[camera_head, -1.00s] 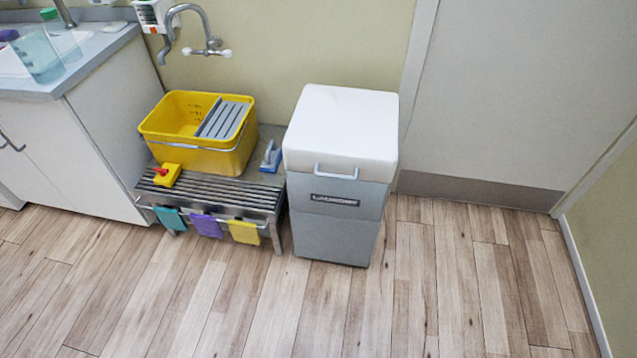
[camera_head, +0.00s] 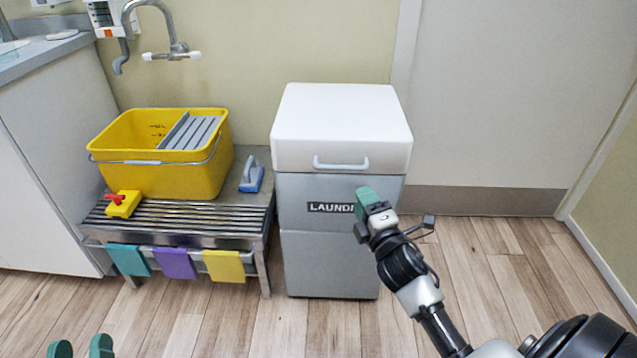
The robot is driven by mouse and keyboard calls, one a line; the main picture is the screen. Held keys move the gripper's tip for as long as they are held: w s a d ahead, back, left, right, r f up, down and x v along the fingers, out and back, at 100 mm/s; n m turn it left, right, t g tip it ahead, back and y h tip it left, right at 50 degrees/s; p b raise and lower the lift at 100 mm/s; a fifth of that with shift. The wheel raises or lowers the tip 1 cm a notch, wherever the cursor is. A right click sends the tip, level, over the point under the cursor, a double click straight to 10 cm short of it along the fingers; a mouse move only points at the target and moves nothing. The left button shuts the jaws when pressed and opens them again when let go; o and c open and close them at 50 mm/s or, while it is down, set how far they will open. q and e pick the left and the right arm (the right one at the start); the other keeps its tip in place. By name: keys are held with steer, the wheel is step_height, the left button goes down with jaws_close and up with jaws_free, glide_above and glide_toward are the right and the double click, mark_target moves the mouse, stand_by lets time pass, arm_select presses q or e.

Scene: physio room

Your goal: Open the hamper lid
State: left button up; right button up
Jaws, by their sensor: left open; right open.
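The laundry hamper (camera_head: 312,255) is a grey box with a dark "LAUNDRY" label, standing against the wall at the picture's centre. Its white lid (camera_head: 340,120) is closed, with a light grey bar handle (camera_head: 341,164) low on its front. My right gripper (camera_head: 367,196) is in front of the hamper, below and slightly right of the handle, covering the end of the label. It appears apart from the handle and holds nothing visible. My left gripper (camera_head: 80,347) shows only its green fingertips at the bottom left edge, spread apart and empty, far from the hamper.
Left of the hamper a low slatted metal bench (camera_head: 180,215) carries a yellow bucket (camera_head: 165,165), a small yellow-red item (camera_head: 123,204) and a blue-grey brush (camera_head: 251,177). Coloured cloths (camera_head: 176,264) hang from its front. A counter (camera_head: 50,50) stands far left. Floor right of the hamper is clear.

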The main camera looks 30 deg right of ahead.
mark_target(345, 168)
arm_select(q)
steer(key=s+r+t+h+b, duration=0.1)
steer(key=s+r+t+h, duration=0.1)
steer(key=r+t, duration=0.3)
steer(key=shift+s+b, duration=0.4)
steer(key=shift+s, duration=0.25)
arm_select(e)
steer(key=shift+r+x, duration=0.1)
steer(key=shift+x, duration=2.6)
steer(key=shift+r+x, duration=0.15)
steer(key=shift+x, duration=2.55)
arm_select(q)
steer(key=shift+r, duration=0.1)
arm_select(e)
steer(key=shift+c, duration=0.3)
jaws_close()
